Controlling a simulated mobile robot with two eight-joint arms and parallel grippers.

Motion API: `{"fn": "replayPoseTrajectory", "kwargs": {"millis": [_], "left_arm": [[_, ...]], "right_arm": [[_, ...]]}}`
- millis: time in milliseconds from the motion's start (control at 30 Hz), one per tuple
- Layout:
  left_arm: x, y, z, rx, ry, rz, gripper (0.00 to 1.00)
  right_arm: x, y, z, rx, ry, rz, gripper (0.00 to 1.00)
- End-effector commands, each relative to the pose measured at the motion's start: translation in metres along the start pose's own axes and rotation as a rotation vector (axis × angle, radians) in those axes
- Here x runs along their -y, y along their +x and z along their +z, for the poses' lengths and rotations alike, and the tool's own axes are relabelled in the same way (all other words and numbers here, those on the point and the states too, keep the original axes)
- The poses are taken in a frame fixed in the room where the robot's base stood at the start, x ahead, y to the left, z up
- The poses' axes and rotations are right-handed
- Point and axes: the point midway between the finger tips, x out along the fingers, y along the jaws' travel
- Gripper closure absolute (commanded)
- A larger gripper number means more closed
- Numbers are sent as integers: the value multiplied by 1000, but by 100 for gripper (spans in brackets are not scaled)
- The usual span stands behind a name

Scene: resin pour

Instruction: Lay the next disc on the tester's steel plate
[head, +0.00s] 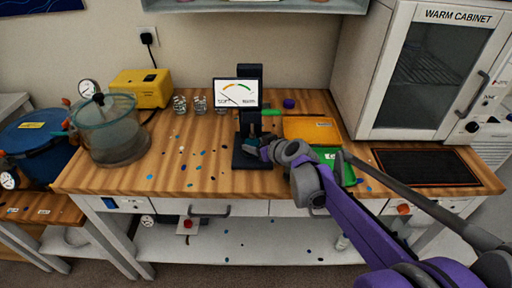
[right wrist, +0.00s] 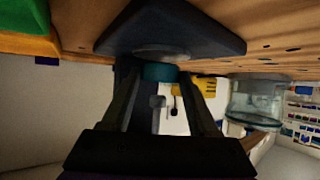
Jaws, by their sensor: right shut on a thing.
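The tester stands on the bench, with a dial (head: 237,93), a dark column (head: 250,72) and a dark base (head: 247,160). My right gripper (head: 258,147) reaches in at the base from the right. In the right wrist view, which is upside down, its fingertips (right wrist: 161,77) are shut on a teal disc (right wrist: 159,71). The disc is close to the round steel plate (right wrist: 160,52) on the dark base; I cannot tell if they touch. The gripper hides the disc and plate in the head view. My left gripper is not in view.
An orange tray (head: 312,128) and a green tray (head: 328,156) lie right of the tester. The warm cabinet (head: 420,70) and a black mat (head: 425,167) are further right. Clear cups (head: 200,105), a yellow box (head: 140,88) and a clear pot (head: 112,135) stand left.

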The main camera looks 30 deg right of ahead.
Motion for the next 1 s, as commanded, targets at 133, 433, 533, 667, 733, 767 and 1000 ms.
{"fn": "replayPoseTrajectory", "kwargs": {"millis": [133,433,533,667,733,767,1000], "left_arm": [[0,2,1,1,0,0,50],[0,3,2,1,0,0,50],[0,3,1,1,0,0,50],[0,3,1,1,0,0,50],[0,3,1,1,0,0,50],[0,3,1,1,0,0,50],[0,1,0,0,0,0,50]], "right_arm": [[0,2,7,0,0,1,94],[0,4,10,0,0,1,94],[0,3,9,0,0,1,23],[0,3,9,0,0,1,9],[0,3,9,0,0,1,9],[0,3,9,0,0,1,9],[-1,-2,6,0,0,2,9]]}}
